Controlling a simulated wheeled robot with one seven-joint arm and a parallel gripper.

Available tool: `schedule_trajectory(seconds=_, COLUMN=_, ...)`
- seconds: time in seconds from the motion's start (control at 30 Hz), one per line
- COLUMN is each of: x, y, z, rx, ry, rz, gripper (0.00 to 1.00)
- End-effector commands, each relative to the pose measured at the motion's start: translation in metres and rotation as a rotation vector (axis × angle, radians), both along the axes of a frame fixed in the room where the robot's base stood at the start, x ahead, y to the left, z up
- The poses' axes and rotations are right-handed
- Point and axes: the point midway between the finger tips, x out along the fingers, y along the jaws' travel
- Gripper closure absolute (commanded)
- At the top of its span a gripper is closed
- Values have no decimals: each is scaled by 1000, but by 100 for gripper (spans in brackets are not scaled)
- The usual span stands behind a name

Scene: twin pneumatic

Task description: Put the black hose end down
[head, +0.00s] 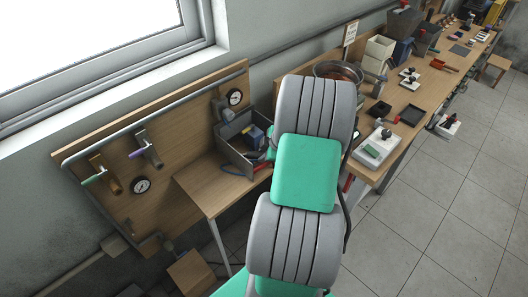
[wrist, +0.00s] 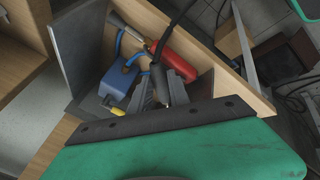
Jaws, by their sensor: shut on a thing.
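In the wrist view, my gripper (wrist: 161,98) has its grey fingers closed around the black hose end (wrist: 157,82). The black hose runs up from it and out of the top of that view. The held end is over the grey bin's contents; I cannot tell whether it touches them. In the head view, my arm hides the gripper and the hose end.
The grey bin (head: 233,157) stands on a wooden bench below a pegboard (head: 170,150) with gauges and valves. In the wrist view, a blue block (wrist: 119,84), a red cylinder (wrist: 172,60) and a yellow-tipped piece (wrist: 117,111) lie near the fingers.

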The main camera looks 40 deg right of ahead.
Motion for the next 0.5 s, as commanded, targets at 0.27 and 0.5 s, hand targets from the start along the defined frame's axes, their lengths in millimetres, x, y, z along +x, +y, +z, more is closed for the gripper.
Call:
schedule_trajectory(seconds=0.27, x=1, y=-1, z=-4, rx=-4, ry=-2, rz=1, gripper=100)
schedule_trajectory(seconds=0.5, x=1, y=-1, z=-11, rx=-4, ry=-3, rz=0, gripper=100)
